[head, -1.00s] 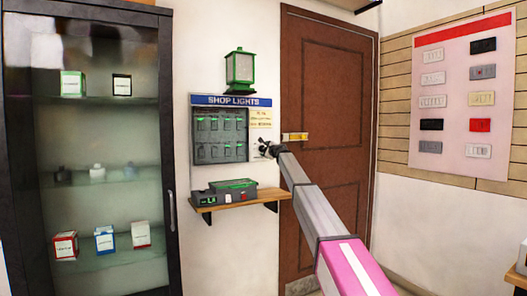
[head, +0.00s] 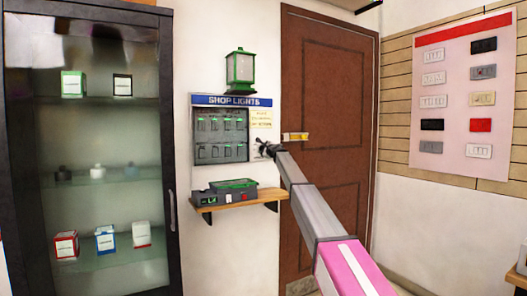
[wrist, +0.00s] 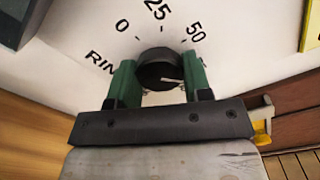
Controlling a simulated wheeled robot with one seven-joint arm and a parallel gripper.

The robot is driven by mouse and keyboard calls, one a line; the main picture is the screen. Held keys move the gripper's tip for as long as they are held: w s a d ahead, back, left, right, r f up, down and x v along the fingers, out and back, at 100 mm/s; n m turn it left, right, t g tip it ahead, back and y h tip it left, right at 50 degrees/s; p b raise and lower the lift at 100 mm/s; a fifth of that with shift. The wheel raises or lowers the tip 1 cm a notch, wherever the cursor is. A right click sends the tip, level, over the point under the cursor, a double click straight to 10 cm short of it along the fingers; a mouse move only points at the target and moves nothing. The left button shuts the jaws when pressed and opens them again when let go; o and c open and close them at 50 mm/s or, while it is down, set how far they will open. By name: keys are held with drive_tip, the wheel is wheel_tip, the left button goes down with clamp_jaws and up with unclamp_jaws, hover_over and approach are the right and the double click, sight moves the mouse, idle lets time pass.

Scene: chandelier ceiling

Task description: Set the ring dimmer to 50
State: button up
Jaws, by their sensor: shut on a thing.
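The ring dimmer is a round black knob (wrist: 160,75) on a white plate in the wrist view. Printed marks 0, 25 and 50 curve above it, with 50 at its upper right. A partly hidden label starting "RIN" (wrist: 101,62) is at the left. My gripper (wrist: 159,64) is shut on the knob, one green finger on each side. In the head view my gripper (head: 264,150) is at the wall right of the switch panel (head: 220,136) and hides the knob.
A shelf (head: 245,200) with a device and green box is below the panel. A green lantern (head: 240,70) hangs above. A brown door (head: 330,180) is behind my arm, a glass cabinet (head: 100,205) at left, a pink switch board (head: 456,75) at right.

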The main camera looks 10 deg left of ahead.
drive_tip(key=n, duration=0.4)
drive_tip(key=shift+n, duration=0.4)
drive_tip(key=n, duration=0.4)
drive_tip(key=shift+n, duration=0.3)
drive_tip(key=o, duration=0.9)
drive_tip(key=shift+o, duration=0.2)
drive_tip(key=shift+s, duration=0.1)
drive_tip(key=v, duration=1)
drive_tip(key=shift+s+d, duration=0.25)
drive_tip(key=shift+d, duration=0.05)
